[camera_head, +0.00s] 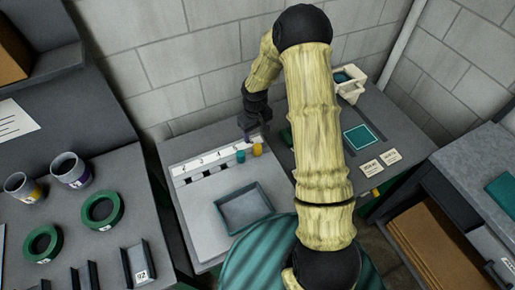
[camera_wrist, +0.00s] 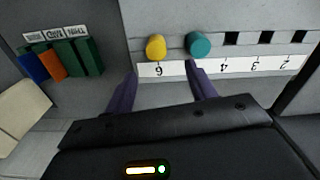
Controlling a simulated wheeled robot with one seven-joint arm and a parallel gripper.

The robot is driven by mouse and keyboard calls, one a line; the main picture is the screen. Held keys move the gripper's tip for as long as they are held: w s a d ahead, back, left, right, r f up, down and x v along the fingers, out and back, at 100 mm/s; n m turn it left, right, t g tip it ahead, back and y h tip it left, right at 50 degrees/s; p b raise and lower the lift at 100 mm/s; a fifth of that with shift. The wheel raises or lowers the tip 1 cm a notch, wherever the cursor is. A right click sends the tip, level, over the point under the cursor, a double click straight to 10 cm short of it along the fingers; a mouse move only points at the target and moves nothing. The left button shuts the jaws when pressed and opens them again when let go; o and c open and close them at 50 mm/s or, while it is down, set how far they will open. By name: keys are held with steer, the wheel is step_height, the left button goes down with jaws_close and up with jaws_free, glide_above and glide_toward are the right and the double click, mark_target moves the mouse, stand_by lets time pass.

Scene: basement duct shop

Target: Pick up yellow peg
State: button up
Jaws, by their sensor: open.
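The yellow peg (camera_head: 257,149) stands upright at the right end of a numbered rack (camera_head: 205,160). In the wrist view the yellow peg (camera_wrist: 156,46) is by the label 6, just beyond the fingertips. A teal peg (camera_head: 240,156) stands beside it; it also shows in the wrist view (camera_wrist: 199,45), close to the right finger. My gripper (camera_head: 249,135) is just over the rack end, close to both pegs. Its purple fingers (camera_wrist: 163,70) are apart with nothing between them. The left finger is left of the yellow peg, the right finger in front of the teal peg.
Several empty square holes (camera_wrist: 265,38) run along the rack. A grey tray (camera_head: 231,221) lies in front of it. Orange, blue and green blocks (camera_wrist: 52,62) sit left in the wrist view. Cups and green rings (camera_head: 101,208) are on the left bench.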

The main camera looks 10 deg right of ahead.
mark_target(258, 147)
steer(key=shift+f+p, duration=0.5)
steer(key=shift+f, duration=1.45)
steer(key=shift+s+d+f+p, duration=0.15)
steer(key=shift+f+p, duration=0.3)
steer(key=shift+p, duration=0.1)
steer(key=f+p, duration=0.1)
steer(key=f, duration=0.2)
steer(key=shift+s+d+p, duration=0.15)
steer(key=shift+d+p, duration=0.05)
steer(key=shift+p, duration=0.15)
steer(key=shift+f, duration=0.65)
